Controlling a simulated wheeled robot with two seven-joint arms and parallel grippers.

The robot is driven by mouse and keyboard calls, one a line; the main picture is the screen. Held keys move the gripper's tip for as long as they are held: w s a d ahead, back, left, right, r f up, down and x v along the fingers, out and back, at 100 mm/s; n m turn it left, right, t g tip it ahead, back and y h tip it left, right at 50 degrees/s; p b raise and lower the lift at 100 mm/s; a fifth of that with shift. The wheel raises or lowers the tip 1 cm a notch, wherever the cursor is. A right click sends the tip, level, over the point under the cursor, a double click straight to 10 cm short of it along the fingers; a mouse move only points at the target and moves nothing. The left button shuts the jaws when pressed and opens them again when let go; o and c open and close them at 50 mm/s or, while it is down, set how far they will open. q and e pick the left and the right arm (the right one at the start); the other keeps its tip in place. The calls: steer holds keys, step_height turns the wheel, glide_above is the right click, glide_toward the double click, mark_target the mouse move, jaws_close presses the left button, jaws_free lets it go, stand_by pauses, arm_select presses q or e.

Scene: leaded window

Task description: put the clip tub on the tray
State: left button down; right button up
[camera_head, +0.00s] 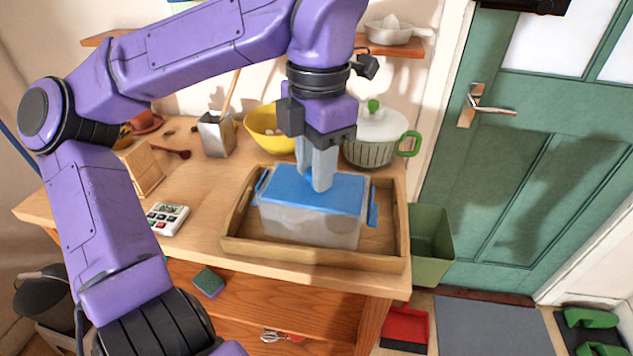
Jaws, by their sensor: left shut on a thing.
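The clip tub (310,225) has a blue lid, blue side clips and a clear, whitish body. It is upright within the outline of the wooden tray (300,256) on the counter. I cannot tell whether its base touches the tray floor, because the front rim hides the lower edge. My left gripper (320,182) comes down from above and is shut on the tub at the middle of its lid. My right gripper is out of view.
A yellow bowl (261,128) and a lidded pot with green handles (377,150) stand behind the tray. A green bin (432,243) stands right of the counter.

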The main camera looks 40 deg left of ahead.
mark_target(340, 170)
arm_select(q)
steer(key=s, duration=0.1)
steer(key=s+a, duration=0.1)
steer(key=s+n, duration=0.1)
steer(key=shift+s+a, duration=0.15)
steer(key=shift+a, duration=0.2)
steer(key=w+f, duration=0.1)
steer(key=w, duration=0.2)
steer(key=w+f, duration=0.2)
steer(key=w, duration=0.1)
steer(key=w+d+f, duration=0.1)
steer(key=w+f, duration=0.1)
steer(key=w, duration=0.1)
steer(key=shift+w, duration=0.4)
steer(key=w+f, duration=0.4)
steer(key=f, duration=0.4)
steer(key=shift+d+p, duration=0.15)
steer(key=shift+p, duration=0.25)
steer(key=shift+f, duration=0.1)
steer(key=c, duration=0.8)
jaws_free()
step_height(340, 170, up, 12)
